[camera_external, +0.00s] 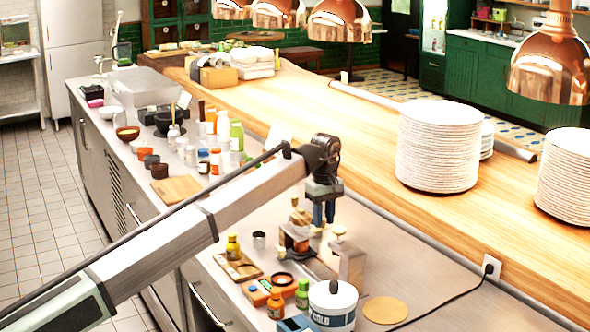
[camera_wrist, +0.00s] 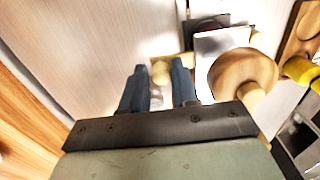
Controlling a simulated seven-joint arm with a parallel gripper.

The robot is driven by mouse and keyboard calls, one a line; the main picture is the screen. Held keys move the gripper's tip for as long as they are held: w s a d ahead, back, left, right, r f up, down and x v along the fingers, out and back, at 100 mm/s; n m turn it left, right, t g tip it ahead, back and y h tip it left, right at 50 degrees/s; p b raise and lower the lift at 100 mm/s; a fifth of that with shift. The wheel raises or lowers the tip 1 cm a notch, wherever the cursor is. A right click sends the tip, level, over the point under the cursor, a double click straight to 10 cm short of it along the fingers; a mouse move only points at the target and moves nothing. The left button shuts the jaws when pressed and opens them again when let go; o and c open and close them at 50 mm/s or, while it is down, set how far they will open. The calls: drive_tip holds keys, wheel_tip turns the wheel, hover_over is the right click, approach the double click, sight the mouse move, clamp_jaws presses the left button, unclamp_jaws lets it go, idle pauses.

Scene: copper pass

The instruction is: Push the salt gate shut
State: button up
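My gripper (camera_external: 324,221) points down over the steel counter, among small devices with wooden and metal parts. In the wrist view its two blue-grey fingers (camera_wrist: 158,70) stand apart. A pale round knob (camera_wrist: 160,73) shows between or just beyond their tips; I cannot tell whether they touch it. A steel box (camera_external: 350,262) with a small wooden knob on top stands right of and below the gripper. A copper-and-wood device (camera_external: 297,237) stands just left of the fingers. I cannot tell for sure which part is the salt gate. In the wrist view a round wooden disc (camera_wrist: 243,75) lies to the right.
Bottles, an orange box (camera_external: 262,290) and a pot labelled COLD (camera_external: 333,306) stand in front. A round board (camera_external: 385,310) lies at the right. Plate stacks (camera_external: 438,150) stand on the wooden ledge. The counter right of the steel box is fairly clear, with a black cable.

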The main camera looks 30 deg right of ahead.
drive_tip(key=shift+o, duration=1)
drive_tip(key=shift+r, duration=3)
